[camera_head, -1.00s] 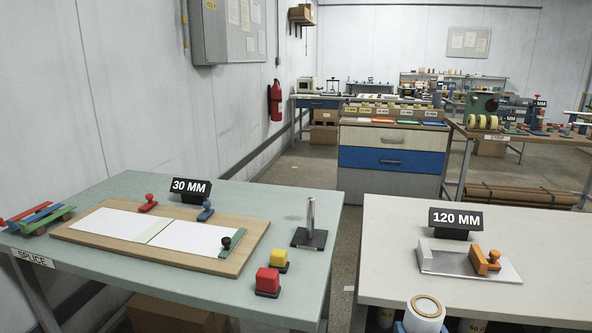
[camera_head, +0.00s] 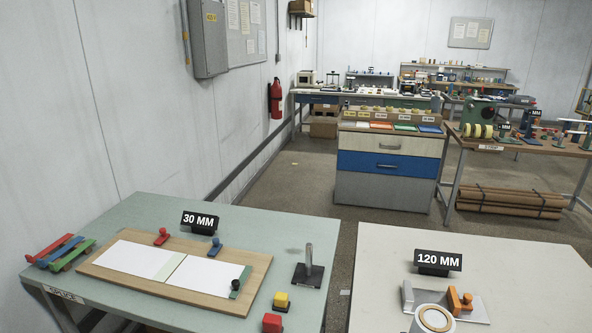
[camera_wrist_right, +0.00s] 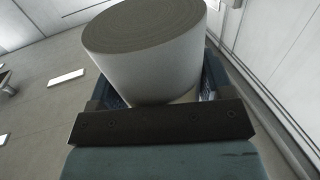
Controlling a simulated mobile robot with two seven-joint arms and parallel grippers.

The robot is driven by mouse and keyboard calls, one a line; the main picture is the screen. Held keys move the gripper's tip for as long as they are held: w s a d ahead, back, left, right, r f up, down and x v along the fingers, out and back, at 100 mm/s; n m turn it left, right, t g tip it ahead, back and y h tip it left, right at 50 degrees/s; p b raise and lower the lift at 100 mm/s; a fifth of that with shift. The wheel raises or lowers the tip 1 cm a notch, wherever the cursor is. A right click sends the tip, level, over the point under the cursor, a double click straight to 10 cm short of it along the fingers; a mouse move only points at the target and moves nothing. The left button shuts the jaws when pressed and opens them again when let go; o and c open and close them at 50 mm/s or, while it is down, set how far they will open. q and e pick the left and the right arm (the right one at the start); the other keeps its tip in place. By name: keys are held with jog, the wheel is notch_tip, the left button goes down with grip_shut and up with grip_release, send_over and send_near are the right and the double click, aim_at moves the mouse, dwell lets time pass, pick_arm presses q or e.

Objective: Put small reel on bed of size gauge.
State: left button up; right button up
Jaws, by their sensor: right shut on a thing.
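The small reel (camera_head: 434,319) is a white roll with a tan ring on its end face, at the bottom edge of the head view. The right wrist view shows its pale side and grey wound end (camera_wrist_right: 150,60). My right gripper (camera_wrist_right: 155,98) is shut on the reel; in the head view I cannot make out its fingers. The size gauge (camera_head: 476,311) is a grey metal plate with an orange slider (camera_head: 460,301), by the 120 MM sign (camera_head: 438,261). The reel hides the plate's near left part; I cannot tell its height above it. My left gripper is not in view.
The pale table (camera_head: 520,260) is bare right of the gauge. Left, across a gap, the green splice table (camera_head: 150,208) bears a wooden board (camera_head: 257,268), a metal post (camera_head: 308,262) and red and yellow blocks (camera_head: 282,300). A drawer cabinet (camera_head: 388,165) stands behind.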

jog(key=shift+s+r, duration=0.1)
jog(key=shift+r, duration=0.25)
jog(key=shift+a, duration=0.1)
jog(key=shift+r, duration=0.15)
